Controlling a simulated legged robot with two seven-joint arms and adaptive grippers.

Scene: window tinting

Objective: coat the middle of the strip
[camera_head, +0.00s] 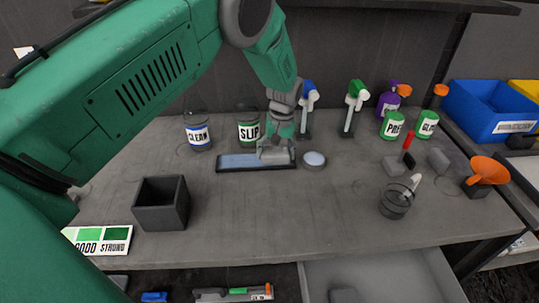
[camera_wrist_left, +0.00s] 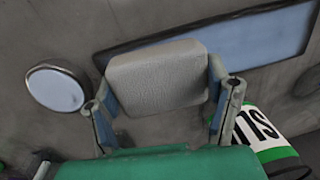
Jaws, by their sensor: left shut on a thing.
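The strip (camera_head: 240,161) is a pale blue pane in a dark frame, lying flat on the table; it also shows in the left wrist view (camera_wrist_left: 255,42). My left gripper (camera_head: 277,148) is shut on a grey block (camera_wrist_left: 157,76), which sits between its fingers in the left wrist view. The block is over the right part of the strip in the head view and hides some of it. I cannot tell whether it touches the pane. A round pale blue dish (camera_head: 314,159) lies just right of the strip. My right gripper is not in view.
CLEAN (camera_head: 197,134) and SLIP (camera_head: 247,130) bottles stand behind the strip. A dark open box (camera_head: 161,204) stands front left. The middle front is clear.

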